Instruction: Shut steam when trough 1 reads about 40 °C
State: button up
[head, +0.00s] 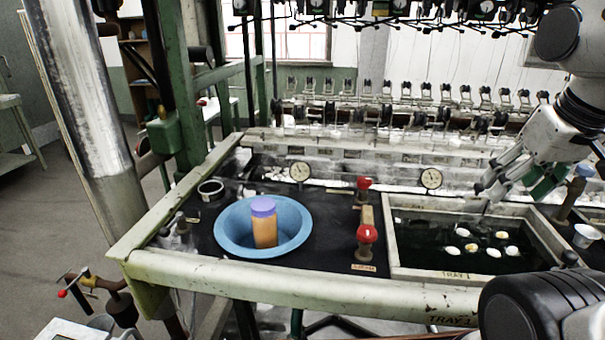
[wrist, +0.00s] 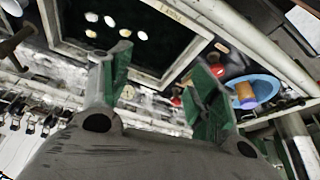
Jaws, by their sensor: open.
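A trough of dark water (head: 393,250) with a pale rim stands right of centre, with several white and yellowish cocoons (head: 472,247) afloat. Behind it is a round dial gauge (head: 431,178); a second dial gauge (head: 299,171) stands further left. Both readings are too small to tell. Two red knobs, a rear one (head: 363,184) and a front one (head: 366,233), stand left of the trough; which one is for steam I cannot tell. My gripper (head: 484,190) is open and empty above the trough's rear right part. Its spread green-padded fingers show in the wrist view (wrist: 160,62).
A blue basin (head: 225,235) with an orange, purple-lidded jar (head: 265,222) sits left of the knobs. A green post (head: 180,90) rises at the left. A white cup (head: 586,235) stands right of the trough. Dark surface around the basin is partly bare.

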notch_tip(320, 180, down, 3)
jog(key=w+a+g, duration=0.1)
jog(key=w+g, duration=0.1)
jog(key=n+g, duration=0.2)
jog(key=n, duration=0.9)
send_over(366, 179)
notch_tip(366, 179, down, 8)
jog(key=shift+a+f, duration=0.1)
jog(key=shift+f, duration=0.1)
jog(key=shift+f+n, duration=0.3)
jog(key=shift+n, duration=0.4)
notch_tip(366, 179, down, 7)
jog(key=shift+f, duration=0.2)
jog(key=shift+s, duration=0.1)
jog(key=shift+c, duration=0.2)
jog(key=c, duration=1)
